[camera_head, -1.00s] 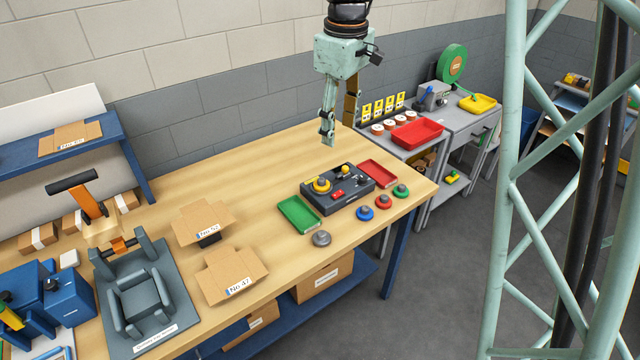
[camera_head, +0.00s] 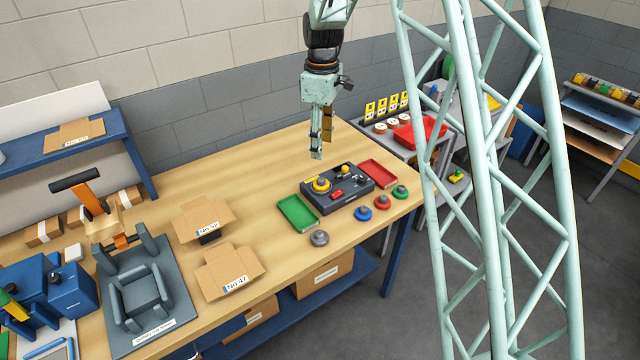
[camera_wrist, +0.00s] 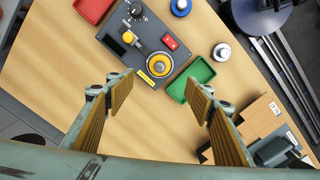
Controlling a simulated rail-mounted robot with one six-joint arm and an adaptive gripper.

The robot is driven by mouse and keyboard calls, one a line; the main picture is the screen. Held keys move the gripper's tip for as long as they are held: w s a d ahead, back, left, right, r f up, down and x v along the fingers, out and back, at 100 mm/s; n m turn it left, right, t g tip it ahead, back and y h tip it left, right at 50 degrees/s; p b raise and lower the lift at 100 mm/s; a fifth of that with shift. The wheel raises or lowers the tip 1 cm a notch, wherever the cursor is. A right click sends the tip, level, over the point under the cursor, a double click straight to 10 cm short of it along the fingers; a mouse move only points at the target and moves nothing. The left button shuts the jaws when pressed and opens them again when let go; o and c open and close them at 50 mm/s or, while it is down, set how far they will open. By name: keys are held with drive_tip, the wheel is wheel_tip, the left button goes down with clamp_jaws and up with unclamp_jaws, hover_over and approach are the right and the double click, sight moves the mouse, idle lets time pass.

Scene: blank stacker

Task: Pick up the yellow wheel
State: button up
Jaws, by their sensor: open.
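The yellow wheel (camera_head: 321,185) sits on the left end of a dark control box (camera_head: 352,189) on the wooden bench. In the wrist view the yellow wheel (camera_wrist: 159,65) shows as a yellow ring around a grey centre, on the box near a yellow label. My gripper (camera_head: 322,148) hangs above the bench, above and behind the wheel, apart from it. In the wrist view the two ribbed fingers of my gripper (camera_wrist: 160,100) are spread wide with nothing between them. The wheel lies beyond the fingertips, between them in the picture.
A green tray (camera_head: 298,212) lies left of the box and a red tray (camera_head: 379,173) right of it. A grey knob (camera_head: 319,238), a blue knob (camera_head: 363,214) and others stand in front. Cardboard boxes (camera_head: 225,270) lie farther left. The bench behind the box is clear.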

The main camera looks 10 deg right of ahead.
drive_tip(key=shift+w+f, duration=0.25)
drive_tip(key=shift+f, duration=0.05)
drive_tip(key=shift+f, duration=0.1)
hover_over(322, 179)
drive_tip(key=shift+a+f, duration=0.1)
drive_tip(key=shift+f, duration=4.15)
drive_tip(key=shift+s+f, duration=0.1)
drive_tip(key=shift+f, duration=2.5)
drive_tip(key=shift+c, duration=0.3)
drive_tip(key=c, duration=0.9)
